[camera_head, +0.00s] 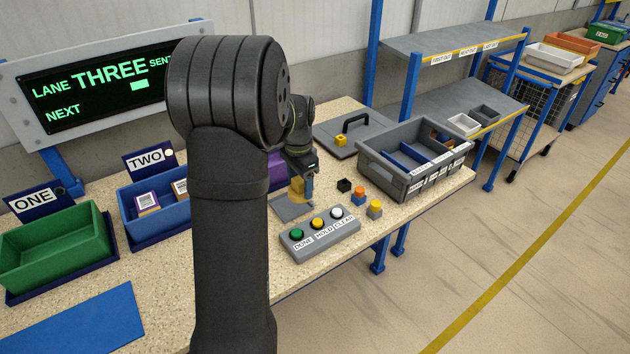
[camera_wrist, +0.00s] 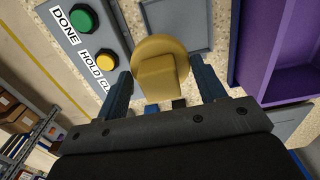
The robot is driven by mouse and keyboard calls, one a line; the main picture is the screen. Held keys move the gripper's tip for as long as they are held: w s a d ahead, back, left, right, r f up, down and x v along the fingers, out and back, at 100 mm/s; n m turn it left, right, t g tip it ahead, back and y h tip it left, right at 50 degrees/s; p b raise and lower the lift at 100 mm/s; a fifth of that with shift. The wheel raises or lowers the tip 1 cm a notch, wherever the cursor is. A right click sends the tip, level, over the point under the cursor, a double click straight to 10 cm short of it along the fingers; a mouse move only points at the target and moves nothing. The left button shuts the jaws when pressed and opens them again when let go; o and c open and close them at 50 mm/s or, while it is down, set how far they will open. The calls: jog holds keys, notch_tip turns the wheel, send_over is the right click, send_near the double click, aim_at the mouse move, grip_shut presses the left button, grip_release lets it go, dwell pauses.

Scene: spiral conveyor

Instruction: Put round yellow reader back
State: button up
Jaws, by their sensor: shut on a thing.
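The round yellow reader (camera_wrist: 160,62) is between the two blue fingers of my gripper (camera_wrist: 162,88) in the wrist view, with its round head and blocky body showing. The gripper is shut on it. In the head view my gripper (camera_head: 300,182) points down over the bench, with the yellow reader (camera_head: 297,193) at its fingertips. A flat grey pad (camera_head: 288,210) lies just below; it also shows in the wrist view (camera_wrist: 178,22), partly covered by the reader. I cannot tell whether the reader touches the pad or the bench.
A button box (camera_head: 320,237) with green, yellow and white buttons stands close in front. Small blocks (camera_head: 344,185) lie to the right, near a grey divided crate (camera_head: 380,175). A purple bin (camera_head: 277,172) is behind the gripper; a blue bin (camera_head: 130,205) and green bin (camera_head: 60,250) stand left.

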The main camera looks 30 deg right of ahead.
jog(key=w, duration=0.1)
jog(key=w+a+f, duration=0.1)
jog(key=w+f, duration=0.1)
jog(key=shift+w+a+f, duration=0.15)
jog(key=shift+w+a, duration=0.1)
notch_tip(320, 180, down, 2)
jog(key=shift+f, duration=0.75)
jog(key=shift+f, duration=0.15)
jog(key=o, duration=0.9)
